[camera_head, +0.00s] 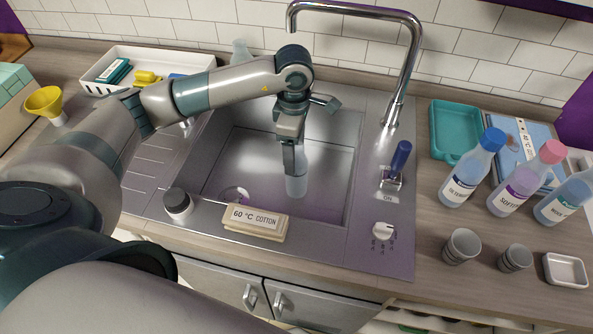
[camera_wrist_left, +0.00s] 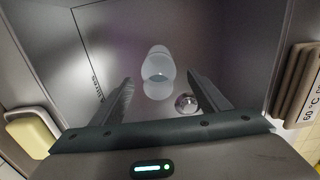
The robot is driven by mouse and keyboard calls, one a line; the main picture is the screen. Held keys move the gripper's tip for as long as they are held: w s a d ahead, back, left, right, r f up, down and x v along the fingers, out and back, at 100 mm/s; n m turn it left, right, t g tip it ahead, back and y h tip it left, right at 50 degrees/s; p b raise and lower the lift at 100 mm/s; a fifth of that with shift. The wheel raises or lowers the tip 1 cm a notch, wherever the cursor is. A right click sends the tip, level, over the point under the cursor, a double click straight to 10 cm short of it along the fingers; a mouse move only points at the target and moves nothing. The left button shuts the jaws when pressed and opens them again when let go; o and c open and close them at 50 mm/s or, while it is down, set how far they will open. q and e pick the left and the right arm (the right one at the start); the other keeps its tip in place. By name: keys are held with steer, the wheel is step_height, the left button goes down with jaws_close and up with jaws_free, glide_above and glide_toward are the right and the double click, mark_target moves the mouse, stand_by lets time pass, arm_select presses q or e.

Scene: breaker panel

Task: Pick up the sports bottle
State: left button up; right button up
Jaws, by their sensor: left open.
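A pale, translucent bottle (camera_head: 297,182), which looks like the sports bottle, stands in the sink basin. Its upper part is partly hidden by my left gripper (camera_head: 294,160) in the head view. The left wrist view shows the bottle (camera_wrist_left: 158,68) from above, ahead of and between the two fingers. My left gripper (camera_wrist_left: 163,88) is open and points down into the basin, with nothing between its fingers that I can see held. Whether a finger touches the bottle I cannot tell. My right gripper is not in view.
The steel sink (camera_head: 335,185) has a tall faucet (camera_head: 413,50) behind it. A labelled block (camera_head: 256,222) and a dark-topped jar (camera_head: 178,203) sit on the front rim. Labelled bottles (camera_head: 473,168), cups (camera_head: 461,246) and a teal tray (camera_head: 455,130) stand at the right.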

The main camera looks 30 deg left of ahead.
mark_target(296, 185)
arm_select(q)
steer(key=shift+f, duration=0.9)
steer(key=shift+d+f+p, duration=0.15)
steer(key=shift+f+p, duration=0.4)
steer(key=shift+p, duration=0.2)
step_height(296, 185, down, 3)
steer(key=shift+w+d+p, duration=0.1)
steer(key=shift+p, duration=0.65)
steer(key=shift+f, duration=0.55)
steer(key=shift+w, duration=0.1)
steer(key=c, duration=1.4)
